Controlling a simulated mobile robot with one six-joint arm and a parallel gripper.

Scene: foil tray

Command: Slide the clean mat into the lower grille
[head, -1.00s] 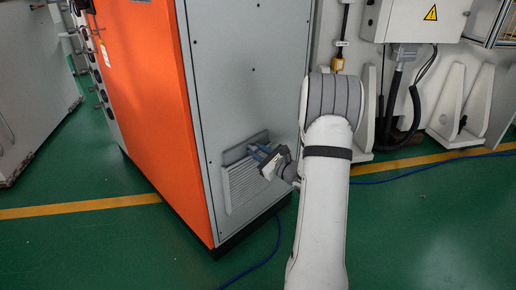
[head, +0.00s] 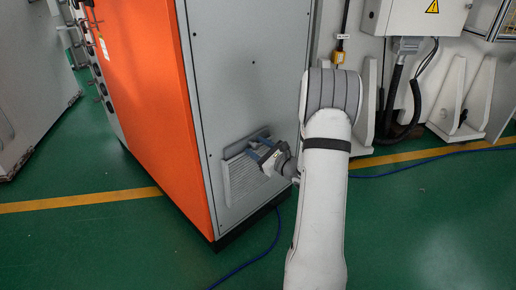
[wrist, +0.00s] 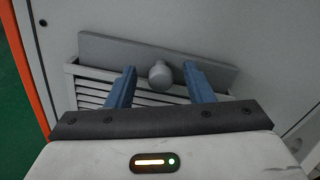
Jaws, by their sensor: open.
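The lower grille (head: 240,182) is a pale louvred panel low on the grey side of the cabinet. It also shows in the wrist view (wrist: 88,92), partly hidden by my gripper. A flat grey strip (wrist: 110,49) with a round knob (wrist: 161,74) lies across the grille's top edge, slightly tilted in the wrist view. I cannot tell whether this strip is the edge of the clean mat or part of the grille; no other mat is visible. My gripper (wrist: 160,80) is open, with one blue finger on each side of the knob and visible gaps. It also shows at the grille in the head view (head: 257,150).
The cabinet (head: 165,110) has an orange front and a grey side. A blue cable (head: 262,258) lies on the green floor near its base. White machine brackets (head: 450,95) and a grey box (head: 400,15) stand at the right. The floor at the lower left is clear.

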